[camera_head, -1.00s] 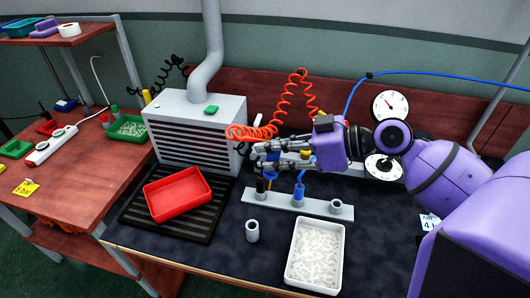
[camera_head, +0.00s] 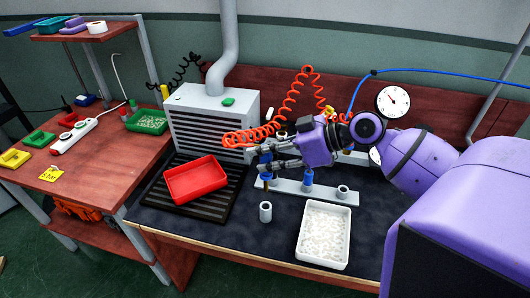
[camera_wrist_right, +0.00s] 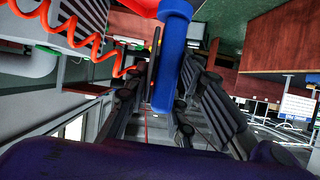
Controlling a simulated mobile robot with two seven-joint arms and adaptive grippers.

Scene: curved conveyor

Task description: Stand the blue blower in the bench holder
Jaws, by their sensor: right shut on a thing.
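My right gripper (camera_head: 262,158) is shut on the blue blower (camera_head: 266,169), with its fingers around the blue body. The blower hangs roughly upright, with a narrow tip pointing down in front of the left end of a light grey socket bar (camera_head: 325,192). In the right wrist view the blower (camera_wrist_right: 166,80) is a blue cylinder between the dark fingers (camera_wrist_right: 160,100). A short grey open tube (camera_head: 265,212) stands on the bench below and apart from the tip. I cannot tell whether the tube or the bar is the bench holder. My left gripper is out of view.
A blue tool (camera_head: 308,178) stands in the bar's middle socket. A red coiled hose (camera_head: 262,136) hangs beside my gripper. A red tray (camera_head: 195,181) lies left on a dark slatted grate, and a white tray (camera_head: 323,235) lies at the front right. Dark mat is clear around the tube.

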